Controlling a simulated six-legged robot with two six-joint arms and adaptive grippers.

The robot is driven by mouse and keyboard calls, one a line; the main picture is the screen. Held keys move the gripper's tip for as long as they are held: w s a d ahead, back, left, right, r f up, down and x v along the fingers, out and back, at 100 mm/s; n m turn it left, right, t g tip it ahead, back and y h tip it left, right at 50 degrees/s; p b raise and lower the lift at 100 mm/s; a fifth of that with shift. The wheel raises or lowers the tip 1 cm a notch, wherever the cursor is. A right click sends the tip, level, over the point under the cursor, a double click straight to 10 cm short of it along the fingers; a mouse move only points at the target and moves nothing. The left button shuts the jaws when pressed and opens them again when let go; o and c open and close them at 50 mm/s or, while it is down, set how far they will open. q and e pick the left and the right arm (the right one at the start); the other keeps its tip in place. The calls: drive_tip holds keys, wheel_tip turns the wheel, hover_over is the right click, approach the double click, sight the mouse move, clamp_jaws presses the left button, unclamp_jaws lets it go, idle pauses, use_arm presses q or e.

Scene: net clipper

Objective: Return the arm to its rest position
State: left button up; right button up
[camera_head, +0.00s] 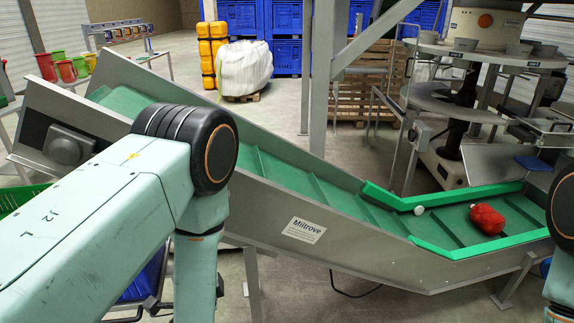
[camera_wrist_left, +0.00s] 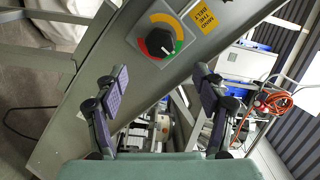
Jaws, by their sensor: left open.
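My left arm (camera_head: 110,215) comes in from the left in the head view and bends downward at its black joint. Its gripper is hidden in that view. In the left wrist view my left gripper (camera_wrist_left: 160,84) is open, with nothing between its two purple-padded fingers. A black rotary knob (camera_wrist_left: 160,42) on a yellow, red and green dial sits on a grey panel beyond the fingertips, apart from them. Part of my right arm (camera_head: 562,210) shows at the right edge of the head view; its gripper is out of the picture.
A sloped conveyor (camera_head: 290,170) with a green belt runs across the head view, close beyond my left arm. A red net bag (camera_head: 487,219) and a small white round thing (camera_head: 419,210) lie on its lower end. A grey metal post (camera_head: 323,80) stands behind it.

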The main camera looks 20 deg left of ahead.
use_arm(q)
drive_tip(key=s+d+f+n+g+h+b, duration=0.1)
drive_tip(key=s+d+f+n+g+h, duration=0.15)
drive_tip(key=s+f+n+g, duration=0.4)
drive_tip(key=s+d+f+n+g+h+b, duration=0.1)
drive_tip(key=s+f+g+h, duration=0.15)
drive_tip(key=f, duration=0.75)
drive_tip(key=s+d+f+n+g+h+b, duration=0.1)
drive_tip(key=s+d+f+g+b, duration=0.1)
drive_tip(key=s+f, duration=0.4)
drive_tip(key=s+d+f+n+g+h+b, duration=0.2)
drive_tip(key=s+f+g+b, duration=0.3)
drive_tip(key=s, duration=0.9)
drive_tip(key=shift+s+d+f+b, duration=0.25)
drive_tip(key=shift+d+f+b, duration=0.2)
drive_tip(key=shift+f+b, duration=0.35)
drive_tip(key=shift+r, duration=0.2)
drive_tip(key=shift+c, duration=0.2)
